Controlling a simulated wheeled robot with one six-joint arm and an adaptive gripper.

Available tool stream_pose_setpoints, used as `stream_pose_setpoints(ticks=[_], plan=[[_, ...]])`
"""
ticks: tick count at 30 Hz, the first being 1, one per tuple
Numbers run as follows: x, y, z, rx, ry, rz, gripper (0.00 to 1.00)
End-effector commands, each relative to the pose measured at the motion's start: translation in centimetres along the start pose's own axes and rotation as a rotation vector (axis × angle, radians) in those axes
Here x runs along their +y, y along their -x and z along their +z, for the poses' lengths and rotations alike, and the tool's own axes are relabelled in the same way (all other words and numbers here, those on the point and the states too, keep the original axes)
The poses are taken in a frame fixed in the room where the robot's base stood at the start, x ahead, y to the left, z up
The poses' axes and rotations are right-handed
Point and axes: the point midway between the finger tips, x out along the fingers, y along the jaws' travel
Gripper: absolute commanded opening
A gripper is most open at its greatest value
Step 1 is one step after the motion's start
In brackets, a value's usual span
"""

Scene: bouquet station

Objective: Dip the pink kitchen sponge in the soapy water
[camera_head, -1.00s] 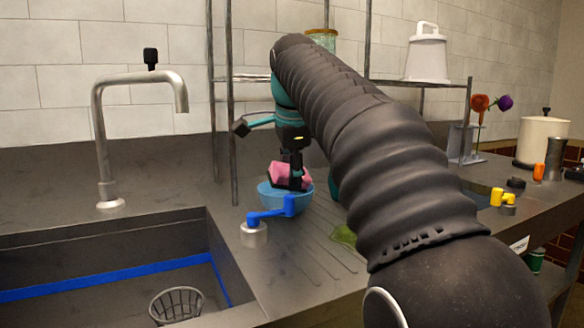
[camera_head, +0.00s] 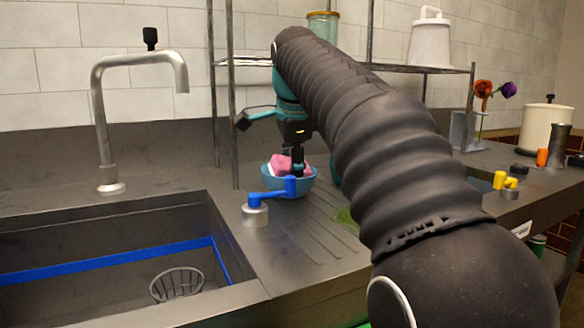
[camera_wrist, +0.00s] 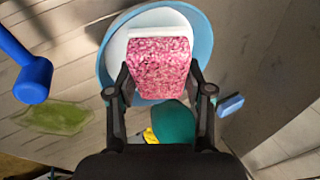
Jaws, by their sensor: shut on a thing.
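The pink kitchen sponge (camera_head: 281,163) is held in my gripper (camera_head: 297,168), low at the blue bowl (camera_head: 300,190). In the wrist view the sponge (camera_wrist: 160,68) sits between the two fingers of my gripper (camera_wrist: 160,82), over the bowl (camera_wrist: 202,30). A pale surface (camera_wrist: 118,47), apparently the soapy water, shows around the sponge's far end. The sponge's lower part is hidden by the bowl wall in the head view. I cannot tell how deep it reaches or whether it touches the water.
A blue-handled tap (camera_head: 270,196) stands close in front of the bowl. The sink (camera_head: 120,250) is open at the left. A green patch (camera_wrist: 55,118) lies on the drainboard. Shelf posts (camera_head: 229,90) rise behind the bowl.

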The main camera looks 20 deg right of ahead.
Motion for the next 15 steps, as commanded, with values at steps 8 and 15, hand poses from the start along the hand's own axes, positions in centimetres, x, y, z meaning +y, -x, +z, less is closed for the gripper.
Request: stream_pose_setpoints(ticks=[8,15], plan=[[-0.7,1.6,-0.1,0.000,0.000,0.001,0.23],[-1.3,3.0,-0.2,0.000,0.001,0.000,0.23]])
